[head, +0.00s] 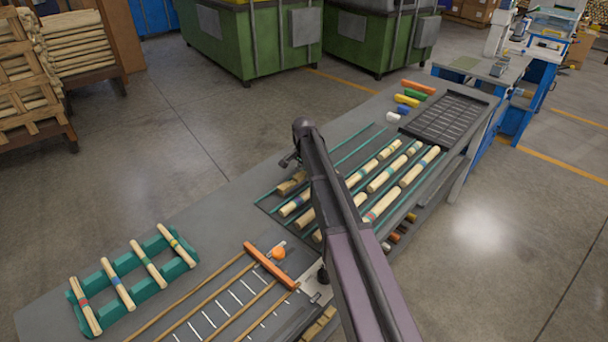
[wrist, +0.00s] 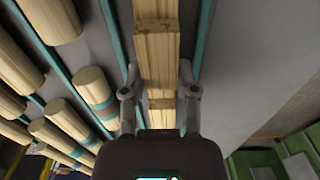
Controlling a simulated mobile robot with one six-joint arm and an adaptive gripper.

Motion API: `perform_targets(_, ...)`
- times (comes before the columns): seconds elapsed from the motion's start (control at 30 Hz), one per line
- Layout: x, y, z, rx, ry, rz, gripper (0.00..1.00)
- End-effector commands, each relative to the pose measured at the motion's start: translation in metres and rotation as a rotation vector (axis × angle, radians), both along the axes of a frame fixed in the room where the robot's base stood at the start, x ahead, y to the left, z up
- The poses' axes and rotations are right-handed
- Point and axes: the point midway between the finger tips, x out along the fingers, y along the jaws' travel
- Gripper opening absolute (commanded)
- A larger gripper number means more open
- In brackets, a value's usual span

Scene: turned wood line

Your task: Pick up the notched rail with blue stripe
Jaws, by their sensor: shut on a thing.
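A pale wooden notched rail (wrist: 158,55) runs up the middle of the wrist view, with square notches across its face. My gripper (wrist: 158,98) is shut on this rail, with one grey finger at each side. No blue stripe shows on the part of the rail in view; the rest is hidden behind the gripper body. In the head view, a notched wooden piece (head: 290,186) shows at the rack's far left edge, beside my arm, which hides the fingertips there.
Striped round rods (head: 388,173) lie in rows on the rack between teal dividers (head: 362,138). A green cradle (head: 117,292) with several banded rods stands at the front left. An orange bar (head: 271,265) and a black grid tray (head: 444,118) are also on the bench.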

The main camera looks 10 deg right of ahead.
Motion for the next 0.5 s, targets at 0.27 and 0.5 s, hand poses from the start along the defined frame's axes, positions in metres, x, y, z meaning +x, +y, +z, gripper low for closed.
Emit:
perform_targets(0.27, 0.0, 0.0, 0.017, 0.0, 0.0, 0.0, 0.0)
perform_targets(0.5, 0.0, 0.0, 0.04, 0.0, 0.0, 0.0, 0.0)
